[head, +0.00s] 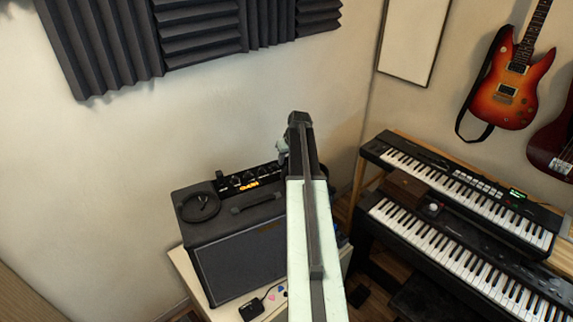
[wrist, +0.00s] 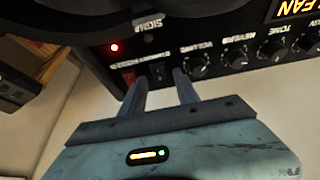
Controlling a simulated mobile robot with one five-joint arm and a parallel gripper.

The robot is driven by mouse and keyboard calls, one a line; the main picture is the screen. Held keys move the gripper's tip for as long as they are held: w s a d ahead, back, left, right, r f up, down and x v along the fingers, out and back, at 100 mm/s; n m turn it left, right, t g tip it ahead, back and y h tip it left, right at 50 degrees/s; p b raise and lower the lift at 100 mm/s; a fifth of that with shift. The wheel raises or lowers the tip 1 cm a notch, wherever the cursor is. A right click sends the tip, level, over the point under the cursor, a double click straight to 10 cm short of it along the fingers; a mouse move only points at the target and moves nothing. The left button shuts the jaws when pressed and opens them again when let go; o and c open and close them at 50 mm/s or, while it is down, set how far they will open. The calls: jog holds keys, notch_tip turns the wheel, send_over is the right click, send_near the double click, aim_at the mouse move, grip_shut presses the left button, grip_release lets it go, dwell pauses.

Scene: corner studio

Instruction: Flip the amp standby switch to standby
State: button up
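The black amp (head: 240,262) stands on a light table, its control panel (head: 246,181) along the top back. In the wrist view the panel (wrist: 205,58) shows a lit red light (wrist: 114,47) and two small rocker switches. One switch (wrist: 129,77) looks reddish and sits by the left fingertip; the other (wrist: 158,71) is dark and sits between the fingertips. The lettering is too blurred to tell which is standby. My gripper (wrist: 161,80) is open, its two fingers apart at the panel. Contact cannot be told. In the head view my arm hides the panel's right end.
Several knobs (wrist: 235,58) line the panel right of the switches. A coiled black cable or headphones (head: 200,207) lies on the amp's top left. Two keyboards (head: 455,185) stand at the right, with guitars (head: 517,72) on the wall. Foam panels (head: 195,40) hang above the amp.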

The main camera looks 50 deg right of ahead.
jog(key=shift+r, duration=0.1)
grip_shut()
jog(key=shift+w+d+r+g+p, duration=0.2)
jog(key=shift+g+p, duration=0.1)
jog(key=shift+p, duration=0.25)
jog(key=shift+w+g, duration=0.2)
jog(key=shift+g, duration=0.2)
jog(key=shift+w+f+g+y+p, duration=0.1)
jog(key=shift+g+y+p, duration=0.25)
jog(key=shift+g+y, duration=0.05)
jog(key=shift+f+g, duration=0.15)
jog(key=shift+g, duration=0.35)
grip_release()
